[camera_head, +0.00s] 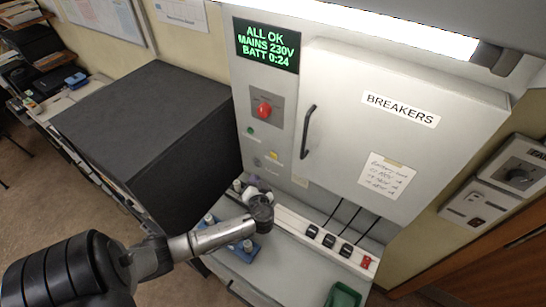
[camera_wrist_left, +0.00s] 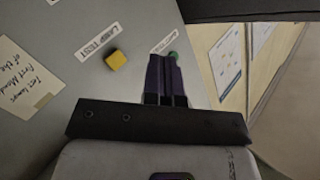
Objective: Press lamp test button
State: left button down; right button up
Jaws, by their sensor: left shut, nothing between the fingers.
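The yellow square button (camera_wrist_left: 116,60) sits on the grey panel in the left wrist view, beside a tilted label (camera_wrist_left: 98,42) reading LAMP TEST. The small yellow button (camera_head: 273,156) also shows in the head view, below the red knob. My left gripper (camera_wrist_left: 162,56) is shut and empty, its dark fingers to the right of the yellow button and apart from it in the picture. In the head view my left gripper (camera_head: 257,184) is below the buttons. My right gripper is not in view.
A red knob (camera_head: 264,109) and a green button (camera_head: 250,130) are on the same panel. The breaker door (camera_head: 345,130) with its dark handle (camera_head: 308,132) is to the right. A black cabinet (camera_head: 145,125) stands left. Several black plugs line the ledge below.

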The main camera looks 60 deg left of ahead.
aim_at(274, 156)
pick_arm(q)
jog(key=shift+w, duration=0.1)
jog(key=w+a+b, duration=0.3)
jog(key=w+b, duration=0.1)
jog(key=w, duration=0.3)
jog(key=shift+w+a, duration=0.25)
jog(key=shift+w, duration=0.15)
dwell(0.5)
dwell(0.8)
jog(key=shift+f, duration=0.1)
dwell(0.6)
jog(key=shift+w+a+b, duration=0.2)
jog(key=shift+w+b, duration=0.2)
jog(key=shift+b, duration=0.2)
